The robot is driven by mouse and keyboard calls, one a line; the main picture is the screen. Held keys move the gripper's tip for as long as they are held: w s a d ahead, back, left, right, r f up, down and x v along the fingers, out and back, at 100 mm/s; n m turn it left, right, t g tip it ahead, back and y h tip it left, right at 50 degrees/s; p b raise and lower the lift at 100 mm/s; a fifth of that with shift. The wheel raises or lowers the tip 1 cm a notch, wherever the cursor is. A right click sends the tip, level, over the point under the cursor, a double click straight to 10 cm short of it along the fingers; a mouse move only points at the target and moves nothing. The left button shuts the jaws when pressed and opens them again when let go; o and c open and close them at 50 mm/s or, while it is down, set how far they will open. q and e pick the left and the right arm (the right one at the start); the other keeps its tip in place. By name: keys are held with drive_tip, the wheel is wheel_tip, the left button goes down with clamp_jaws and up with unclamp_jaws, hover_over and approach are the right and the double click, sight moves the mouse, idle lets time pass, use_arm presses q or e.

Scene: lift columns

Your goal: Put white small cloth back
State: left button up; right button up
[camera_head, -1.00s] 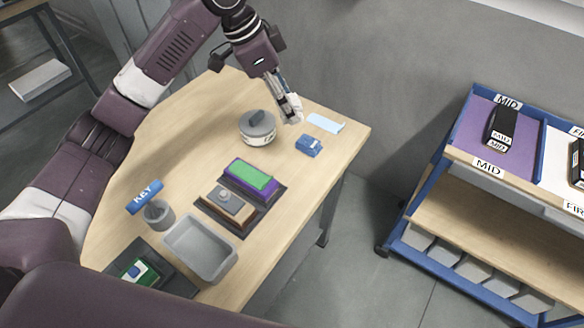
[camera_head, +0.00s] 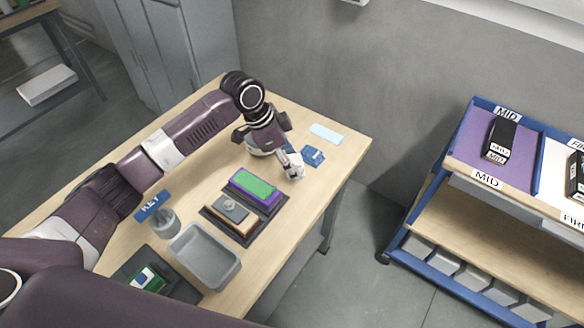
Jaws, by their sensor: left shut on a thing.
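My left gripper (camera_head: 291,168) is low over the right part of the wooden table (camera_head: 281,233), just left of a small blue item. It is shut on the small white cloth (camera_head: 294,172), which shows as a little pale patch at the fingertips. I cannot tell whether the cloth touches the table. My right gripper is out of view.
A blue item (camera_head: 313,155) and a light blue sheet (camera_head: 327,133) lie near the back right. A purple-and-green block (camera_head: 256,186), a grey tray (camera_head: 205,256) and a grey cup (camera_head: 164,223) stand nearer. A blue-framed shelf (camera_head: 408,222) stands right.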

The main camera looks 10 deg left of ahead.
use_arm(q)
drive_tip(key=shift+f, duration=1.85)
drive_tip(key=o, duration=1.1)
drive_tip(key=shift+f, duration=0.15)
drive_tip(key=shift+r, duration=0.3)
drive_tip(key=b+v, duration=0.1)
drive_tip(key=v, duration=1.1)
drive_tip(key=shift+f, duration=0.15)
